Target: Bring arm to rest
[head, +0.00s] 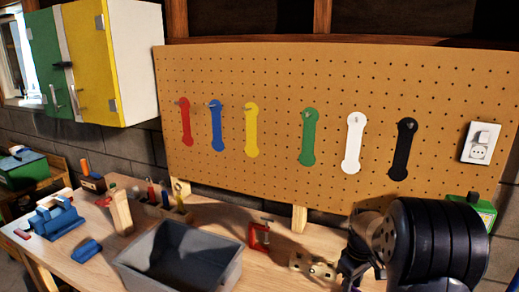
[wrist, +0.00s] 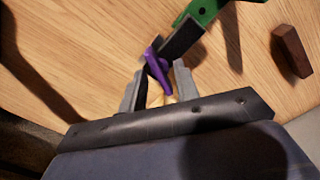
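My gripper (wrist: 158,85) shows in the wrist view above a wooden surface. Its two grey fingers stand apart. A small purple piece (wrist: 157,68) shows between and just past the fingertips, with gaps visible beside it; I cannot tell whether it touches a finger. A black bar and a green piece (wrist: 203,10) lie just beyond it. In the head view my arm fills the lower right corner in front of the workbench (head: 210,215), and my fingertips are hidden there.
A grey bin (head: 150,280) and a red clamp (head: 260,235) are on the bench. A blue vise (head: 55,222) is at left. A pegboard (head: 280,85) with several coloured hanging tools stands behind. A brown block (wrist: 291,51) lies right of my gripper.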

